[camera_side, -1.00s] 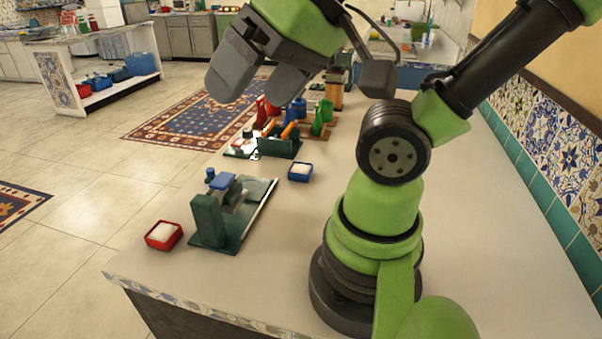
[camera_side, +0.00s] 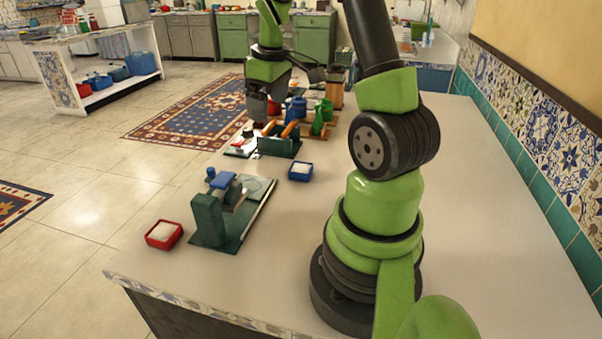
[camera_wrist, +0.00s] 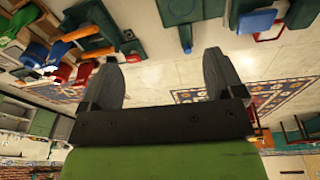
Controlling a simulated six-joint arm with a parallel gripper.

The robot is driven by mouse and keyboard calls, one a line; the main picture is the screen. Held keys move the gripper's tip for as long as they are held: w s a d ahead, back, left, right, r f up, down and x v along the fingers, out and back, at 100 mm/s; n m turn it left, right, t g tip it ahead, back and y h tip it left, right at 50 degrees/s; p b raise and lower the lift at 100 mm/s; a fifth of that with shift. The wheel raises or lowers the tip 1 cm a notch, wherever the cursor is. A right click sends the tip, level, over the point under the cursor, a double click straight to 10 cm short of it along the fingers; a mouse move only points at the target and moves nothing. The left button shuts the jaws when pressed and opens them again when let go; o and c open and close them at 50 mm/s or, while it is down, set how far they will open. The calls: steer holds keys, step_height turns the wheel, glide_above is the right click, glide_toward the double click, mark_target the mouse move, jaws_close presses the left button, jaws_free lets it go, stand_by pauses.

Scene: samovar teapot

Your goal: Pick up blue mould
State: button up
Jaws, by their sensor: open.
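The blue mould (camera_side: 301,171), a small square dish with white filling, sits flat on the counter in the side view, right of the green press. My gripper (camera_side: 259,112) is farther back and to the left of it, pointing down above the far group of objects and apart from the mould. In the wrist view, my gripper (camera_wrist: 162,60) is open, with nothing between its two fingers.
A green press with a blue top (camera_side: 222,181) stands nearer the front, with a red mould (camera_side: 164,235) to its left. A green rack with orange-handled tools (camera_side: 279,143), blue jugs (camera_side: 296,108) and green vessels crowd the far end. The right side of the counter (camera_side: 490,230) is clear.

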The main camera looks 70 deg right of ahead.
steer(key=s+d+f+n+g+y, duration=0.1)
steer(key=s+d+f+g, duration=0.1)
steer(key=s+d+f, duration=0.45)
glide_above(301, 164)
steer(key=a, duration=0.2)
steer(key=f, duration=0.6)
steer(key=shift+s+a+f, duration=0.1)
steer(key=shift+s+f, duration=0.2)
steer(key=shift+s, duration=0.05)
steer(key=shift+a+f, duration=0.1)
steer(key=shift+f, duration=2.7)
steer(key=shift+c, duration=0.4)
steer(key=c, duration=0.9)
